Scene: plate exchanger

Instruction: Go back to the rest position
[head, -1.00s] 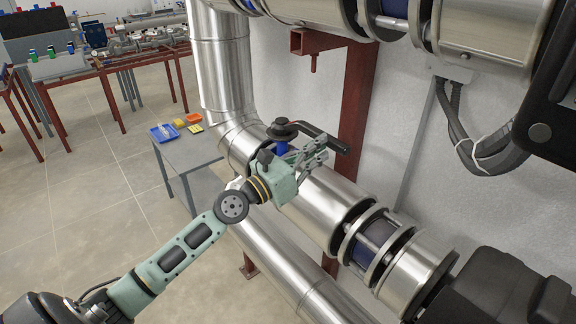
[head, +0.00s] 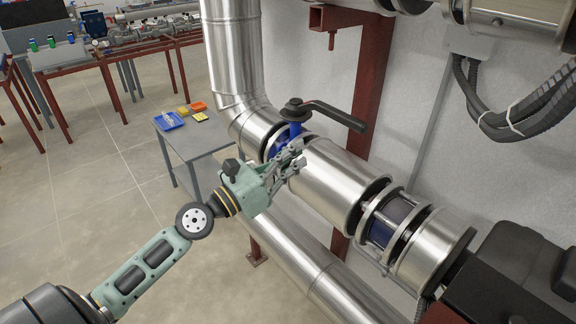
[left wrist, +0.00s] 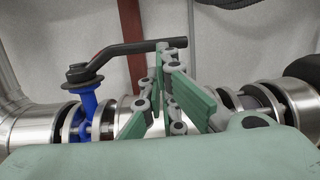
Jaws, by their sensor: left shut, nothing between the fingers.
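My left gripper (head: 297,153) is in front of the steel pipe, just below the black valve handle (head: 335,114). It is shut with nothing between its fingers, and in the head view it looks apart from the handle. The handle sits on a blue valve (head: 289,138) and points to the right. In the left wrist view the handle (left wrist: 125,49) and the blue valve (left wrist: 87,107) stand left of and behind the fingers (left wrist: 165,75). My right gripper is not in view.
The insulated steel pipe (head: 330,178) runs diagonally to the lower right, with a red post (head: 358,95) behind it. A grey table (head: 190,142) holds a blue tray (head: 169,121) and small orange and yellow containers. Floor at the left is open.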

